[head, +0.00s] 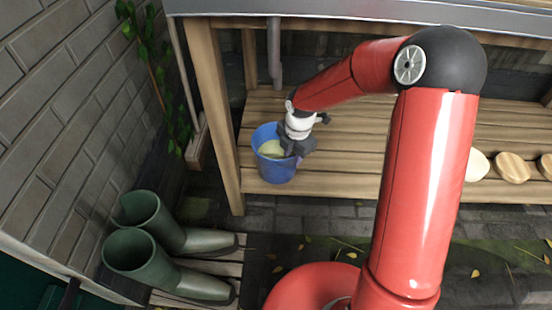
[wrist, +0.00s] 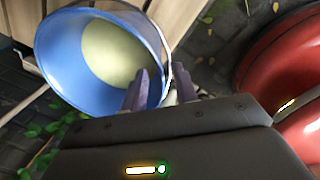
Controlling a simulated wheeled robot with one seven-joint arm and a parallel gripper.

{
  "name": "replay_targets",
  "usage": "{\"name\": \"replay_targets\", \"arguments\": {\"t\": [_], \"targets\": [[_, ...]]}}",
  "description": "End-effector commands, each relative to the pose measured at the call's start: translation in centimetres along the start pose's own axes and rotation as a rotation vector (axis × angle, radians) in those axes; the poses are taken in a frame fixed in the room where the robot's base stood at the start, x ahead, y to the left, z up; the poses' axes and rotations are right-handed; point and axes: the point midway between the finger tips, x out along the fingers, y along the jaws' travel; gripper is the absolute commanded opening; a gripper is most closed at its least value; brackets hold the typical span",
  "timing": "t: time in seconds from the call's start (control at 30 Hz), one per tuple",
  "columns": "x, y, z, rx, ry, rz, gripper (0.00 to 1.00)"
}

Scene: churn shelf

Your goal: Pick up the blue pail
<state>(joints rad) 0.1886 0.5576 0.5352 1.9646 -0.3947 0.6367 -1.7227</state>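The blue pail (head: 275,168) stands on the slatted wooden shelf, near its left front corner. My gripper (head: 293,147) is at the pail's right rim. In the wrist view, the pail (wrist: 65,62) opens toward the camera, and my gripper's (wrist: 166,84) fingers are at its rim. One finger overlaps the pail's opening and the other is just outside the wall, with the rim running between them. Whether the fingers press on the wall cannot be told. My gripper hides part of the rim.
A wooden post (head: 220,115) of the shelf (head: 350,150) stands left of the pail. Round wooden items (head: 512,167) sit on the shelf at right. A bench top (head: 360,17) is above.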

Motion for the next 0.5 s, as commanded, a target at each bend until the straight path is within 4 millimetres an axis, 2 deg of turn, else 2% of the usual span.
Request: {"name": "replay_targets", "arguments": {"t": [0.3, 0.5], "targets": [[4.4, 0.2, 0.6, -0.001, 0.001, -0.001, 0.29], [4.8, 0.2, 0.6, 0.000, -0.001, 0.000, 0.29]]}}
